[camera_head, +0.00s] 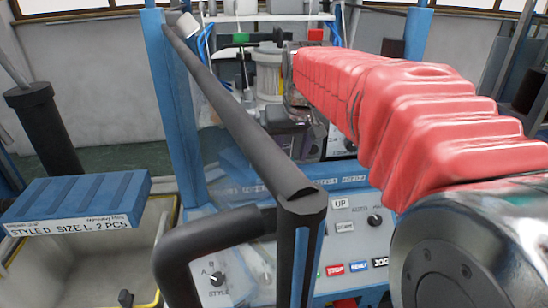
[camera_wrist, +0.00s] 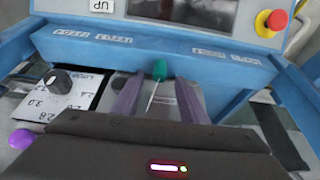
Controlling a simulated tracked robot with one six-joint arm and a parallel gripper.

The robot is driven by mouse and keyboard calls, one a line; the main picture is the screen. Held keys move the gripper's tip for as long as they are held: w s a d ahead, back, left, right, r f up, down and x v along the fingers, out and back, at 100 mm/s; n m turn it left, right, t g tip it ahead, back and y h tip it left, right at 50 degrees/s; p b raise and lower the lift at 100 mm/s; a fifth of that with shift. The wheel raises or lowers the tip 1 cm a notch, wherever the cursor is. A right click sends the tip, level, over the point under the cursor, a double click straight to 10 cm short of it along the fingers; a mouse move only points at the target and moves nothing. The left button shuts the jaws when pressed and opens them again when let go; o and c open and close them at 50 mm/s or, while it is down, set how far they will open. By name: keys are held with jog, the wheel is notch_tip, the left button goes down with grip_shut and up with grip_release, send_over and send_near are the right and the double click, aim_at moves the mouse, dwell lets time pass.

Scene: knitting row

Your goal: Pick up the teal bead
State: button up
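The teal bead (camera_wrist: 159,70) shows in the wrist view, a little above the middle. A thin pale rod (camera_wrist: 152,98) runs from it down toward my gripper. My gripper (camera_wrist: 158,80) has two purple fingers standing apart, one on each side of the bead's line. The bead appears at or just beyond the fingertips, with a gap on both sides. I cannot tell its exact depth. In the head view, the dark end of my arm (camera_head: 288,138) shows behind a grey rail, and I cannot make out the bead there.
In the wrist view a blue machine frame (camera_wrist: 215,52) lies beyond the bead. A black knob (camera_wrist: 58,82) on a numbered dial and a purple ball (camera_wrist: 22,139) are at left, a red button (camera_wrist: 277,20) at upper right. A dark rail (camera_head: 235,115) crosses the head view.

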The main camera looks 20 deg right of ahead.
aim_at(290, 160)
jog(key=shift+x, duration=1.7)
grip_shut()
